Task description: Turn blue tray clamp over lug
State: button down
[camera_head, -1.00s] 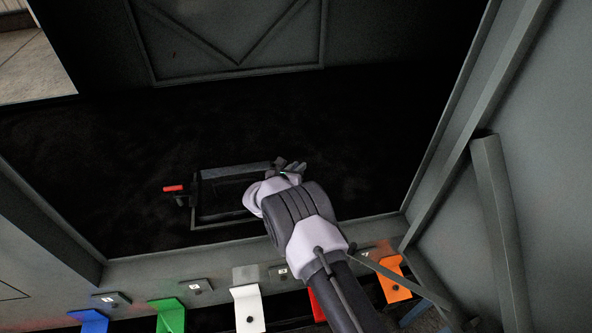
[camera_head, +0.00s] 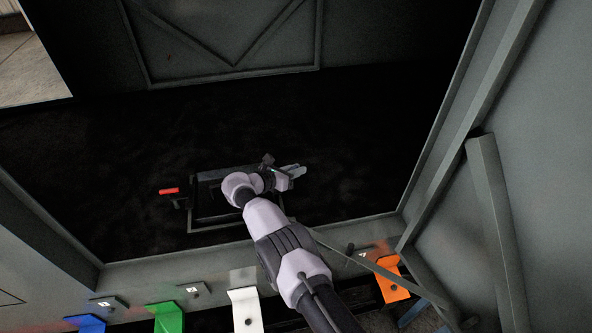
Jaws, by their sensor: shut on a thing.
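A dark rectangular tray frame (camera_head: 193,215) lies on the black floor of the enclosure. A red-handled clamp (camera_head: 168,191) is at its left end. My gripper (camera_head: 289,172) is at the tray's right end, low over it, and is shut on the blue tray clamp. The gripper and wrist hide nearly all of that clamp, and no clear blue handle shows. The lug at that end is not distinguishable in the dark. Whether the clamp lies over it cannot be told.
Blue (camera_head: 86,323), green (camera_head: 168,317), white (camera_head: 246,309) and orange (camera_head: 394,282) bent tabs line the front edge. My arm crosses this edge. A grey wall with a slanted beam (camera_head: 495,215) stands at right. The black floor behind the tray is clear.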

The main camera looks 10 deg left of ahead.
jog(key=shift+d+f, duration=0.1)
jog(key=shift+d, duration=0.05)
jog(key=c, duration=1.4)
grip_release()
jog(key=p+v, duration=0.7)
jog(key=v, duration=1)
jog(key=shift+s+r, duration=0.2)
